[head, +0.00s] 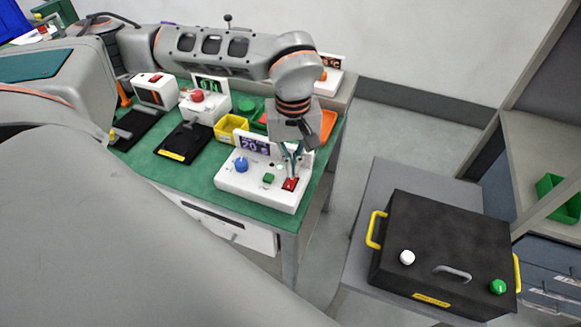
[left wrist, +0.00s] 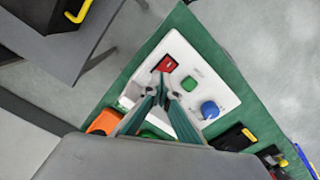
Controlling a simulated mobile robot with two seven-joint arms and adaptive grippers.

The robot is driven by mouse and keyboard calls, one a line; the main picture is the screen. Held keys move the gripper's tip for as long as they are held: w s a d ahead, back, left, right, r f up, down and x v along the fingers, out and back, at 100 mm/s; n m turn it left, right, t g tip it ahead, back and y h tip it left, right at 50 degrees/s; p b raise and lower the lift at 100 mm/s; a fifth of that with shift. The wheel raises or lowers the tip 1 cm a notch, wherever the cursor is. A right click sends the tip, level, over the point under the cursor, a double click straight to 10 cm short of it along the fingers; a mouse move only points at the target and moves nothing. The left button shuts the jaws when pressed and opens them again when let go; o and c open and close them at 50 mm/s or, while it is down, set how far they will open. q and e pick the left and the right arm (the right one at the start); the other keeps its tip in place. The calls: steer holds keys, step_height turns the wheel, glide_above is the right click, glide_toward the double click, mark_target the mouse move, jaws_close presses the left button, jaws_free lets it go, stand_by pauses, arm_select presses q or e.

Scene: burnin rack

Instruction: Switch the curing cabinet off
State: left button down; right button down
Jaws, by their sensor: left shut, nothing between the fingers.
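A white control box (head: 235,181) with a lit display (head: 254,145) reading about 20 stands at the near right corner of the green bench. It carries a blue knob (head: 241,165), a green button (head: 268,178) and a red rocker switch (head: 290,185). My left gripper (head: 293,172) is shut and empty, pointing down at the red switch. In the left wrist view the fingertips (left wrist: 167,92) lie just short of the red switch (left wrist: 166,64); I cannot tell whether they touch it. My right gripper is not in view.
Other white boxes (head: 205,106), a yellow bin (head: 231,128) and a black pad (head: 183,142) stand further left on the green bench (head: 190,178). A black case (head: 445,240) with yellow handles rests on a grey surface to the right, across a floor gap.

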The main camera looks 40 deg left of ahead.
arm_select(q)
steer(key=shift+f+b, duration=0.45)
steer(key=shift+f, duration=0.55)
stand_by(0.4)
steer(key=shift+r, duration=0.1)
steer(key=shift+r+p, duration=1.45)
steer(key=shift+r, duration=0.35)
steer(key=shift+r+p, duration=1.35)
steer(key=shift+r, duration=0.35)
steer(key=shift+f, duration=0.1)
